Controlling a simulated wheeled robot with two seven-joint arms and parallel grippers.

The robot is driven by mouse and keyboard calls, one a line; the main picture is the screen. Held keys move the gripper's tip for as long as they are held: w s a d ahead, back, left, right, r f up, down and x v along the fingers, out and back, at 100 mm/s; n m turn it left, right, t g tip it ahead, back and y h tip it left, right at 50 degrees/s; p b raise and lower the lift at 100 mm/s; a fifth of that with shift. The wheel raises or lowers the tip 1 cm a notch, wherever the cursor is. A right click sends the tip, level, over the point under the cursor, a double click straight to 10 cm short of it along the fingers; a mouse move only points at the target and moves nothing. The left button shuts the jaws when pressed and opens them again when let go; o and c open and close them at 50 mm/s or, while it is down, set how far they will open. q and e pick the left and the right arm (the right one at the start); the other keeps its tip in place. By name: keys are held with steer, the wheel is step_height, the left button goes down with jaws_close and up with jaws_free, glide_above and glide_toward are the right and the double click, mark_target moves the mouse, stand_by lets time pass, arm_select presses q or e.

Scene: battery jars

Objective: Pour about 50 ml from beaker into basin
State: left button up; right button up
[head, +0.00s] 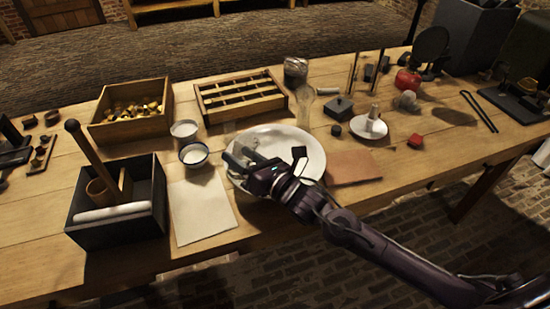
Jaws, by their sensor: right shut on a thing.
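The basin (306,142) is a wide, shallow white dish on the wooden table, in the middle of the head view. My right gripper (238,160) reaches in from the lower right, over the left part of the basin. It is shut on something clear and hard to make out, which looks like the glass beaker. The gripper and arm hide much of it, and I cannot tell its tilt or the liquid level. A faint clear glass shape (228,128) shows just behind the fingers. My left gripper is not in view.

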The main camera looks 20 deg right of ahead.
steer(key=n, duration=0.1)
steer(key=a+n+b, duration=0.1)
steer(key=n, duration=0.1)
steer(key=s+a+n+b, duration=0.1)
steer(key=n, duration=0.1)
steer(key=shift+a+f, duration=0.15)
steer(key=shift+f, duration=0.2)
